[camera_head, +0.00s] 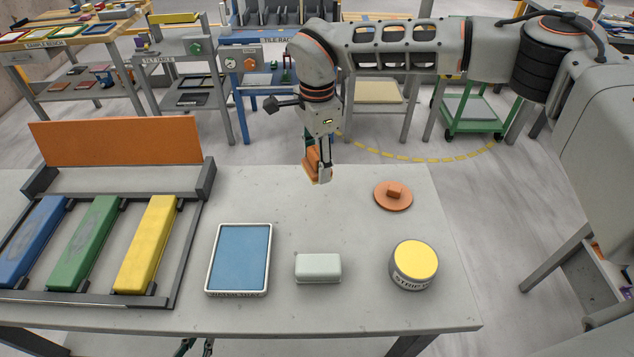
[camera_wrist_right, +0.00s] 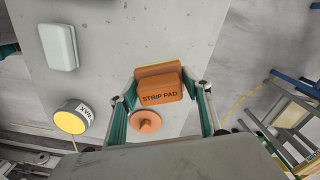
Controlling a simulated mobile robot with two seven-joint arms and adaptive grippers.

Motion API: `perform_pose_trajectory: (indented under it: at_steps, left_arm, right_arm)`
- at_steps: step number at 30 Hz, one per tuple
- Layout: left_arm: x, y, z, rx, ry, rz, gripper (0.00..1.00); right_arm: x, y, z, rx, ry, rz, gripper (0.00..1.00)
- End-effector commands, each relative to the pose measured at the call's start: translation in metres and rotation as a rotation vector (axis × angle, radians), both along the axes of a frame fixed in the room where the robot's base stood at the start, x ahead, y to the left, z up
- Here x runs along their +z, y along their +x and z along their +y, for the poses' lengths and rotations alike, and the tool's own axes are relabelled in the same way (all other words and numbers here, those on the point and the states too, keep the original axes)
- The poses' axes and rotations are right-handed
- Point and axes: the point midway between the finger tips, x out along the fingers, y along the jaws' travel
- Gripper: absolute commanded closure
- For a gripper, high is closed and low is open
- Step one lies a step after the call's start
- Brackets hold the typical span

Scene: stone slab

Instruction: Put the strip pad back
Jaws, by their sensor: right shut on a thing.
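The strip pad (camera_wrist_right: 161,92) is an orange block with its name printed on its front, and it shows large in the right wrist view. My right gripper (camera_wrist_right: 166,108) is shut on it, with one teal finger at each side. In the head view the right gripper (camera_head: 319,172) holds the strip pad (camera_head: 315,160) near the table's far edge, apparently above the surface. Part of the pad is hidden by the fingers. Two dark teal tips, likely my left gripper (camera_head: 196,347), show at the bottom edge, mostly hidden below the table front.
An orange disc with a knob (camera_head: 393,203), a yellow-lidded jar (camera_head: 413,267), a pale block (camera_head: 318,268) and a blue-bottomed tray (camera_head: 240,258) stand on the grey slab (camera_head: 330,225). A rack (camera_head: 184,240) at left holds blue, green and yellow bars, with an orange board (camera_head: 115,142) behind.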

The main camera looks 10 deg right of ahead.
Motion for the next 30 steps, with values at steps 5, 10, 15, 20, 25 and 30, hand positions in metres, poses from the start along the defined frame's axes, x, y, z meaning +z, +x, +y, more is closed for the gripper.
perform_pose_trajectory:
  at_steps: [5,10,15,20,25,30]
  left_arm:
    - [0.002,0.000,0.000,0.000,0.000,0.001,0.82]
    - [0.003,0.000,0.000,0.000,0.001,0.002,0.82]
    - [0.005,0.000,0.000,0.000,0.001,0.002,0.82]
    - [0.006,-0.001,0.001,0.002,0.003,0.004,0.82]
    - [0.004,-0.001,0.002,0.003,0.003,0.007,0.82]
    - [0.002,-0.002,0.002,0.004,0.003,0.007,0.82]
  right_arm:
    - [-0.027,0.000,0.001,0.000,0.001,0.000,0.69]
    - [-0.036,0.001,0.000,-0.001,0.000,-0.002,0.69]
    - [-0.057,0.000,0.000,0.000,0.001,0.001,0.69]
    - [-0.076,0.000,0.000,-0.001,0.000,-0.001,0.69]
    - [-0.076,0.001,0.000,0.000,0.000,-0.002,0.69]
    - [-0.079,0.001,0.000,0.000,0.000,-0.002,0.69]
